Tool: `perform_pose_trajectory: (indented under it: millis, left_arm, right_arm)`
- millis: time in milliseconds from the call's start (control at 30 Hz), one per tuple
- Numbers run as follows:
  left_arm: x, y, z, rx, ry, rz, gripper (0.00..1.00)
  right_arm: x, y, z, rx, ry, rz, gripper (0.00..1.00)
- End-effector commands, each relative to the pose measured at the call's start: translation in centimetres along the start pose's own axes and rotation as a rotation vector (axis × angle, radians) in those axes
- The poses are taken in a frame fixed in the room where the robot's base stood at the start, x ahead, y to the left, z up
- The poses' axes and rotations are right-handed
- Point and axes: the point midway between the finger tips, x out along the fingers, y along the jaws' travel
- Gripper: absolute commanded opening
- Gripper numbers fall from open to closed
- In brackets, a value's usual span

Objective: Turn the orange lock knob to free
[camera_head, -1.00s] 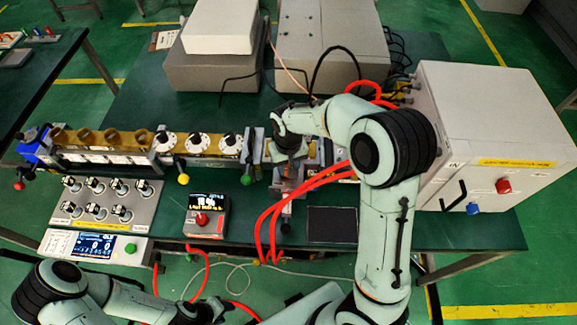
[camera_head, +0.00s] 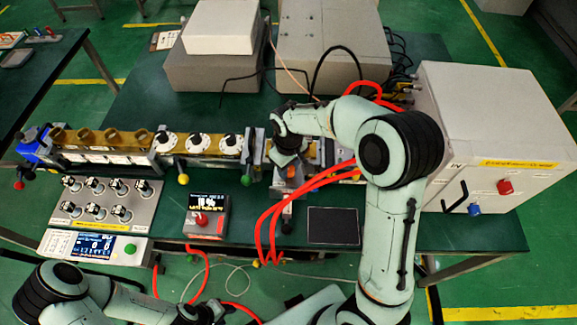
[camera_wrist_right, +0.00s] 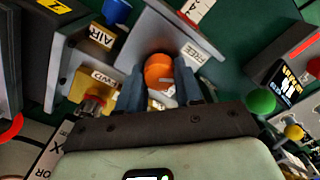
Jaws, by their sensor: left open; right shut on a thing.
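The orange lock knob (camera_wrist_right: 160,72) shows in the right wrist view between my right gripper's two fingers, beside a grey plate with a FREE label (camera_wrist_right: 194,51). My right gripper (camera_wrist_right: 161,90) is shut on the knob; the fingers hide its sides. A pale mark lies on or just below the knob. In the head view my right gripper (camera_head: 288,160) points down at the right end of the yellow waveguide rail, and mostly covers the knob. My left gripper (camera_head: 212,312) is open and empty at the bottom edge, away from the bench, partly hidden.
Red hoses (camera_head: 268,225) loop close to the right gripper. A large grey cabinet (camera_head: 490,125) stands to the right, with grey boxes (camera_head: 330,60) behind. A small display box (camera_head: 207,216) and a knob panel (camera_head: 105,201) stand at the left front. A black pad (camera_head: 333,225) lies in front.

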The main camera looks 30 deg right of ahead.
Motion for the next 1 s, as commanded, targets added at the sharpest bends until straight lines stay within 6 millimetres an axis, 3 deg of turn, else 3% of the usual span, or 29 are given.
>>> perform_pose_trajectory:
  millis: [233, 267, 300, 333, 700, 867, 1000]
  left_arm:
    - [0.0, 0.0, 0.0, 0.000, 0.000, 0.000, 0.43]
    - [0.0, 0.0, 0.0, 0.000, 0.000, 0.000, 0.43]
    - [0.0, 0.0, 0.0, 0.000, 0.000, 0.000, 0.43]
    - [0.0, 0.0, 0.0, 0.000, 0.000, 0.000, 0.43]
    - [-0.1, 0.0, 0.0, 0.000, 0.000, 0.000, 0.43]
    - [-0.3, 0.2, -0.2, 0.001, 0.003, 0.001, 0.43]
    - [-0.7, 0.4, -0.5, 0.002, 0.006, 0.002, 0.43]
  right_arm:
    - [0.0, 0.0, -0.1, -0.004, 0.003, 0.001, 0.05]
    - [0.0, 0.0, -0.1, -0.004, 0.003, 0.001, 0.45]
    - [0.0, 0.0, -0.1, -0.004, 0.003, 0.001, 0.58]
    - [0.0, 0.0, -0.1, -0.004, 0.003, 0.001, 0.60]
    - [-0.6, 0.0, -0.1, -0.001, 0.002, 0.001, 0.60]
    - [-3.2, 0.0, -0.2, -0.002, 0.007, 0.001, 0.60]
    - [-6.5, 0.0, -0.2, -0.001, 0.009, 0.002, 0.60]
